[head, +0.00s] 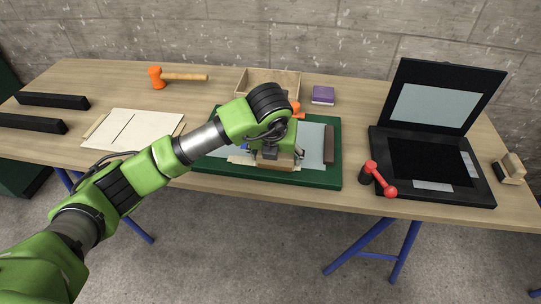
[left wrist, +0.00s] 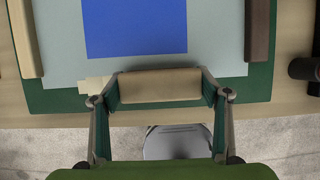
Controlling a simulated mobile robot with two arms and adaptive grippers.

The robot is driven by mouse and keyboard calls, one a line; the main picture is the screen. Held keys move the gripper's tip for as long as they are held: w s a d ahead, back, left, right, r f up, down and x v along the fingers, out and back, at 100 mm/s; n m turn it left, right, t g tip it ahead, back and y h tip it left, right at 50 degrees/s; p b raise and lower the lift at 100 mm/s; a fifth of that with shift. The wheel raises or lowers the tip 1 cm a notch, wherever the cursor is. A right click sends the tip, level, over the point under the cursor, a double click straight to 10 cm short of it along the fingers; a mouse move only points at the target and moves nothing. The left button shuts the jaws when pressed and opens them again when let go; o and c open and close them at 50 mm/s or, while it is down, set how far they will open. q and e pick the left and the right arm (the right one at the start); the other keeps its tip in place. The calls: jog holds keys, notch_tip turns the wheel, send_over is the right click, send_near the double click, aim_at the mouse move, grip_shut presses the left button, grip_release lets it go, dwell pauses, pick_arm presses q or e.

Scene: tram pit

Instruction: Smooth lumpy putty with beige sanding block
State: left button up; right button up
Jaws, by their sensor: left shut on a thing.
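My left gripper (head: 276,157) is shut on the beige sanding block (left wrist: 160,86), which spans between its two fingers in the left wrist view. In the head view the block (head: 275,164) is low at the front edge of the grey panel (head: 314,138) on the green board (head: 336,170). A pale beige stepped patch (left wrist: 95,85), possibly the putty, lies on the panel (left wrist: 60,30) just left of the block. A blue square (left wrist: 135,28) covers part of the panel behind the block. I cannot tell whether the block touches the panel. My right gripper is not in view.
A dark brown bar (head: 329,144) lies along the panel's right side. A wooden box (head: 285,80) and a purple block (head: 323,95) stand behind. A red-handled tool (head: 380,178) and an open black case (head: 435,125) are right. A pale wooden board (head: 135,128) lies left.

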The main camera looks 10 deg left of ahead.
aim_at(294, 157)
pick_arm(q)
jog(key=shift+s+d+f+b, duration=0.1)
jog(key=shift+d+b, duration=0.7)
jog(key=shift+d, duration=1.65)
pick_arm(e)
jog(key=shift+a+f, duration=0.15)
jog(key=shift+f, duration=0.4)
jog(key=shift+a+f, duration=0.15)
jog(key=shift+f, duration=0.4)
pick_arm(q)
jog(key=shift+b, duration=0.4)
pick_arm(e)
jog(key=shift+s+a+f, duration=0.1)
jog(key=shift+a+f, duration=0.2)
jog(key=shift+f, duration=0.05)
pick_arm(q)
jog(key=shift+a, duration=0.15)
